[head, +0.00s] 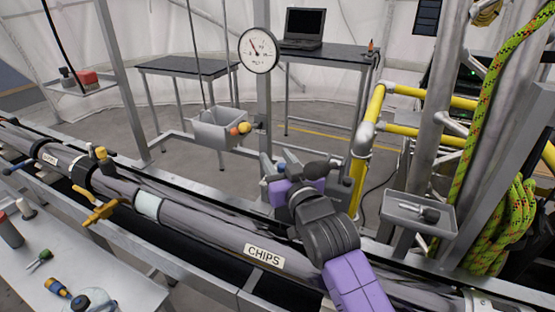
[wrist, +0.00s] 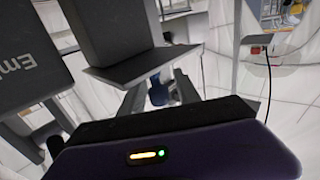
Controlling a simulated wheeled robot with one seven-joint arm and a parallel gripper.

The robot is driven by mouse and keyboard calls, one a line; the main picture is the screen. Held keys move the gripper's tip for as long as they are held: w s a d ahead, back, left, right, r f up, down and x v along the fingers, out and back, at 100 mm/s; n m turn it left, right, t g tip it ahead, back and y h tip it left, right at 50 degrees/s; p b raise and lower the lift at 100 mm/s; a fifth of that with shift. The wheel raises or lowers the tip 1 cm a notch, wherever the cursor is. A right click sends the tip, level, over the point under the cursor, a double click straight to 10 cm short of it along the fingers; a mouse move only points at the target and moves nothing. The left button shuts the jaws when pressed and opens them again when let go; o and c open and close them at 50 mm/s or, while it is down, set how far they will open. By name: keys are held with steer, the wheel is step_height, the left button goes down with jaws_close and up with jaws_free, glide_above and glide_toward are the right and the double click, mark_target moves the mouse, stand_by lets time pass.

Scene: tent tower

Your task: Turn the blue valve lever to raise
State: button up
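A blue lever (head: 20,165) shows at the far left of the head view, beside the pipe's left end. In the wrist view a small blue part (wrist: 158,92) shows beyond a grey plate; I cannot tell whether it is the same lever. My gripper (head: 280,165), grey with a purple body, is above the far side of the pipe at centre right, well apart from the lever at far left. Its fingers are partly hidden by my arm, and their opening is unclear. I see nothing clearly held.
A long grey pipe (head: 205,222) marked CHIPS runs across the front, with a yellow lever (head: 100,210) on it. A round gauge (head: 258,50) and a hanging grey bin (head: 215,128) stand beyond. Yellow rails (head: 368,125), ropes and a small tray (head: 420,212) crowd the right.

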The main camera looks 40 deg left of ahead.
jaws_close()
